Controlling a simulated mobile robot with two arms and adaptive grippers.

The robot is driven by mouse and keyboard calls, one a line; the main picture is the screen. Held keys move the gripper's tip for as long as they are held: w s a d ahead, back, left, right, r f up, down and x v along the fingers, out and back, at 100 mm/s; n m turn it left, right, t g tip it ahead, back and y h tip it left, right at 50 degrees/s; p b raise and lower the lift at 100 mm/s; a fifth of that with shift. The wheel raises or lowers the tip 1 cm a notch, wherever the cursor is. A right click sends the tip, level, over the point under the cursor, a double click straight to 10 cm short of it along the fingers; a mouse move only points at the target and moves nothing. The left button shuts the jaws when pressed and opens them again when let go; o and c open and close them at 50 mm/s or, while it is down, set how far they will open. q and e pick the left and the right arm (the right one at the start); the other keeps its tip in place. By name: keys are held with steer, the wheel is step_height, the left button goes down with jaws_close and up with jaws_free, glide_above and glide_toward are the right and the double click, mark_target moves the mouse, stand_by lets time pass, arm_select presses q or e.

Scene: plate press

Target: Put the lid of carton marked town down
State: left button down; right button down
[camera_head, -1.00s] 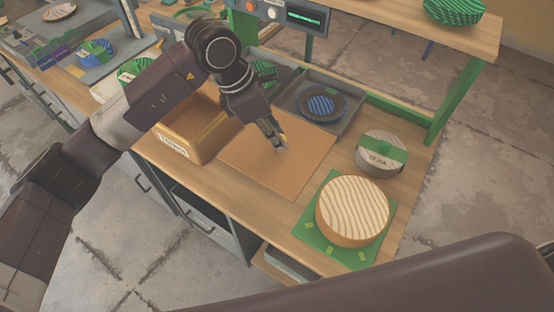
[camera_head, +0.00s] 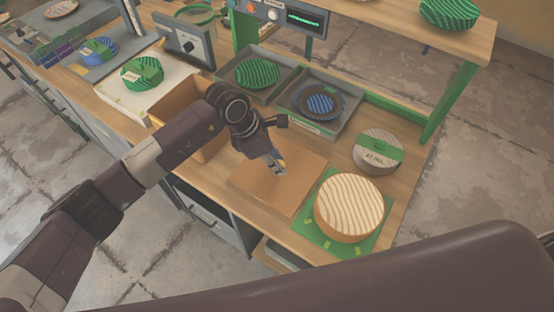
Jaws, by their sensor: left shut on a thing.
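A flat brown cardboard lid (camera_head: 290,193) is in the middle of the bench. My left gripper (camera_head: 278,168) comes in from the left and is shut on the lid near its upper edge. I cannot tell whether the lid touches the benchtop or is slightly above it. The open brown carton (camera_head: 183,97) stands left of the lid. My left arm covers much of it, and its label is hidden now. My right gripper is out of view.
A round striped wooden block (camera_head: 349,205) sits on a green mat (camera_head: 326,242) close to the lid's right. A labelled grey round piece (camera_head: 376,155) is behind it. Grey trays (camera_head: 338,131) with patterned plates line the back, below a green-framed shelf (camera_head: 449,100). Bare wood shows at the front.

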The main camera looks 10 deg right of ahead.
arm_select(q)
steer(key=shift+f, duration=0.1)
steer(key=c, duration=1.6)
jaws_free()
steer(key=shift+r, duration=0.3)
steer(key=shift+b+v, duration=1.65)
steer(key=shift+v, duration=4.2)
steer(key=shift+a, duration=0.1)
